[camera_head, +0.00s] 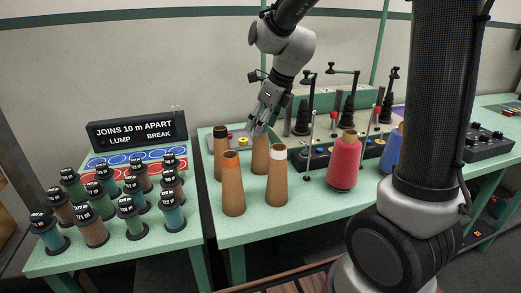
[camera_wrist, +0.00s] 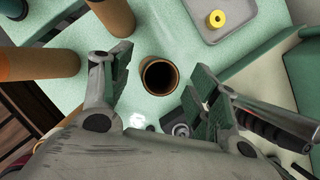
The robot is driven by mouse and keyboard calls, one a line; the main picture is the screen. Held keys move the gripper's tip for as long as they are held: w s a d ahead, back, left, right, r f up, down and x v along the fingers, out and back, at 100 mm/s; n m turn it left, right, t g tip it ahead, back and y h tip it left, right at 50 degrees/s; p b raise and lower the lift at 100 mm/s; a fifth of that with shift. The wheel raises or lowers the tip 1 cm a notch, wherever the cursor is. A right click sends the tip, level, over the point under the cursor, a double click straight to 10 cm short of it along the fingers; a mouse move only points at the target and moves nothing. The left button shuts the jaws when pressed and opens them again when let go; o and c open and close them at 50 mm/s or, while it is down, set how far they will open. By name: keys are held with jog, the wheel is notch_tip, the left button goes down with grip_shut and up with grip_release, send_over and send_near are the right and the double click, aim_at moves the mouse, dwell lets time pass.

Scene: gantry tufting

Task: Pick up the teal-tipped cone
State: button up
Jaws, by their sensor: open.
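My gripper (camera_head: 264,120) is open and points down over the back cone of a group of brown cones on the green table. This cone (camera_head: 261,157) stands upright, its top hidden behind my fingers. In the wrist view, a brown-rimmed cone with a dark hollow top (camera_wrist: 160,76) sits between the two open fingers, apart from both. I cannot make out a teal tip on any cone. The other cones have a dark tip (camera_head: 221,153), an orange tip (camera_head: 233,185) and a white tip (camera_head: 277,177).
A red yarn cone (camera_head: 344,163) and a blue one (camera_head: 391,151) stand to the right. A machine with black posts (camera_head: 348,112) is behind. Several labelled spools (camera_head: 130,217) fill the left table. A grey tray with a yellow spool (camera_wrist: 216,18) lies near the gripper.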

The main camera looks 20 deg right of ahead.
jog(key=shift+x, duration=0.75)
jog(key=c, duration=0.9)
jog(key=shift+r, duration=0.1)
jog(key=shift+c, duration=0.2)
